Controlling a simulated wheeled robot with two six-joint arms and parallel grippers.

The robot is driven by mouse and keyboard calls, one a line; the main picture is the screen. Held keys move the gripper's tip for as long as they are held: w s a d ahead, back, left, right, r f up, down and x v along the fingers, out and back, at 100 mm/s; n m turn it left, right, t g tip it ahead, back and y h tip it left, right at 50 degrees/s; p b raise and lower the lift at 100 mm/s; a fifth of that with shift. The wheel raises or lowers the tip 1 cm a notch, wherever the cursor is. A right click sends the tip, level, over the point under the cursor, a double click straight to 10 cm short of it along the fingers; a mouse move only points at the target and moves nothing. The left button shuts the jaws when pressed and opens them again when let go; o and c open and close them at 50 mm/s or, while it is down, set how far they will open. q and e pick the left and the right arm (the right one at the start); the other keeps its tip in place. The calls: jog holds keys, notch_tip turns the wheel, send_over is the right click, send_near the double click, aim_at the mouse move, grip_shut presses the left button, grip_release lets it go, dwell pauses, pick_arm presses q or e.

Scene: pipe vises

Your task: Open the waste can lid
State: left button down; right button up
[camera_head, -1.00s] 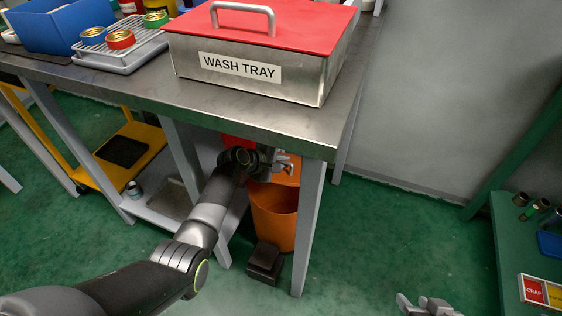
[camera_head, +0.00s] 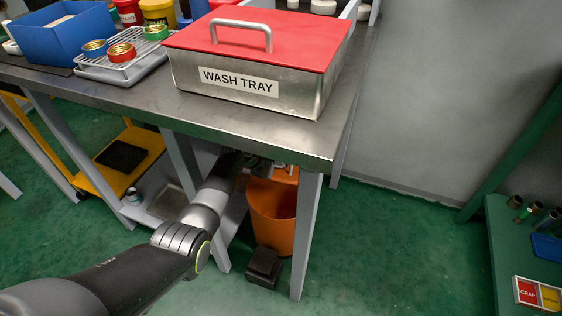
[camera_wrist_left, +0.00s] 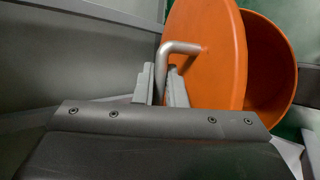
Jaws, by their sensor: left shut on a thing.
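The orange waste can (camera_head: 272,222) stands on the floor under the right end of the steel table. Its orange lid (camera_wrist_left: 205,45) is raised and tilted in the left wrist view, with the can's open inside (camera_wrist_left: 265,62) showing to its right. A bent metal handle (camera_wrist_left: 181,47) sticks out from the lid. My left gripper (camera_wrist_left: 160,77) is shut on this handle. In the head view the table edge and my own arm mostly hide the gripper, and only a small part of the lid (camera_head: 285,174) shows. My right gripper is out of view.
The steel table (camera_head: 290,140) overhangs the can, with a wash tray (camera_head: 250,75) on top. A table leg (camera_head: 308,235) stands just right of the can. A dark pedal block (camera_head: 264,266) sits at its foot. Open green floor lies to the right.

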pick_arm(q)
jog(key=shift+w+r, duration=0.1)
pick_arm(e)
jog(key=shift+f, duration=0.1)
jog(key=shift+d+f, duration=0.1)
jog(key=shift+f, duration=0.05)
pick_arm(q)
jog(key=shift+w, duration=0.1)
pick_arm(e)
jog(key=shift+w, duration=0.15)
pick_arm(q)
jog(key=c, duration=1.8)
grip_release()
